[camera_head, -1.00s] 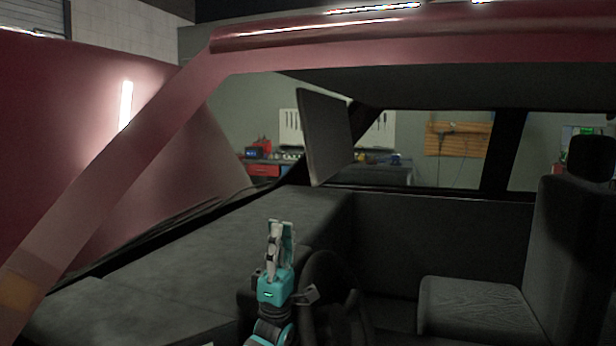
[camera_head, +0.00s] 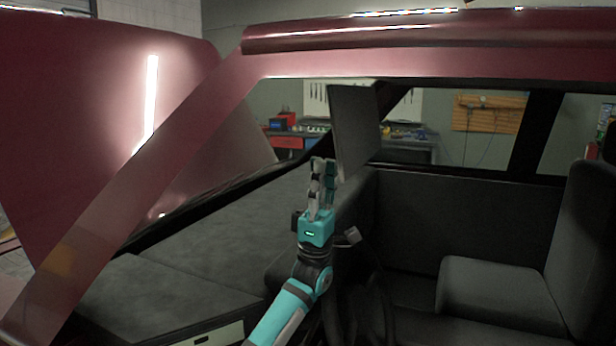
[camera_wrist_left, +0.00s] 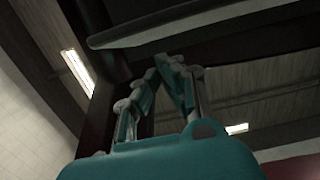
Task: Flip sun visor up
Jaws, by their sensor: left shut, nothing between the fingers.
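The sun visor (camera_head: 354,130) is a dark grey flat panel hanging down from the roof edge, inside the red car. My left gripper (camera_head: 322,162) points up in the head view, with its fingertips just left of the visor's lower part. I cannot tell whether they touch it. In the left wrist view the fingers (camera_wrist_left: 168,62) are shut at the tips with nothing between them. A dark panel edge (camera_wrist_left: 190,22) crosses above them in that view; it looks like the visor, but I cannot be sure. My right gripper is not in view.
The red windshield pillar (camera_head: 160,165) slopes on the left, and the roof rail (camera_head: 400,30) runs above. The dashboard (camera_head: 215,230) lies left of my arm. A dark seat (camera_head: 500,290) stands at right. The steering wheel is partly hidden behind my arm.

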